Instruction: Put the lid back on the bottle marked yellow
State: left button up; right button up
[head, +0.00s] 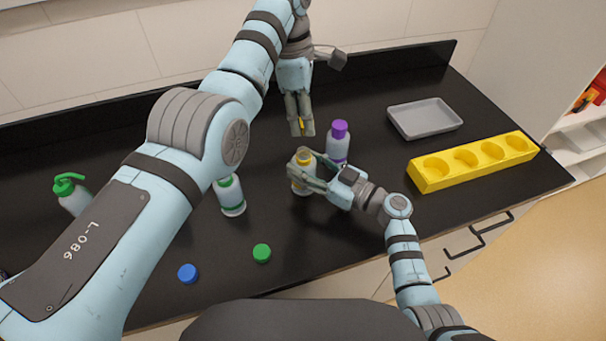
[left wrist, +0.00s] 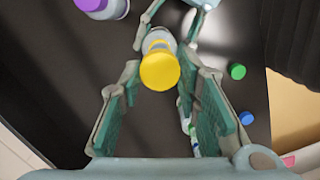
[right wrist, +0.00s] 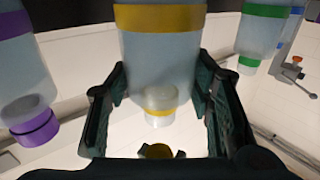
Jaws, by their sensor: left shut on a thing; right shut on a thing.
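The bottle marked yellow (head: 302,187) stands upright on the black counter, its neck open with a yellow ring. My right gripper (head: 308,176) is shut around its body; the right wrist view shows the bottle's yellow band (right wrist: 160,18) between the fingers. My left gripper (head: 302,127) is shut on the yellow lid (head: 302,122), above the bottle and apart from it. In the left wrist view the lid (left wrist: 160,71) overlaps the bottle (left wrist: 160,41) below. In the upside-down right wrist view the lid (right wrist: 156,151) shows past the bottle's neck, with a gap.
A purple-capped bottle (head: 338,145) stands close behind the right gripper. A green-marked bottle (head: 231,197) stands left. A green lid (head: 262,253) and blue lid (head: 187,274) lie in front. A green pump bottle (head: 72,194), yellow rack (head: 470,170) and grey tray (head: 425,118) stand farther off.

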pick_arm(q)
send_over(303, 151)
jog(key=shift+a+f, duration=0.1)
jog(key=shift+f, duration=2.3)
jog(key=shift+f, duration=0.9)
jog(key=shift+f, duration=0.6)
jog(key=m, duration=0.3)
jog(key=o, duration=0.7)
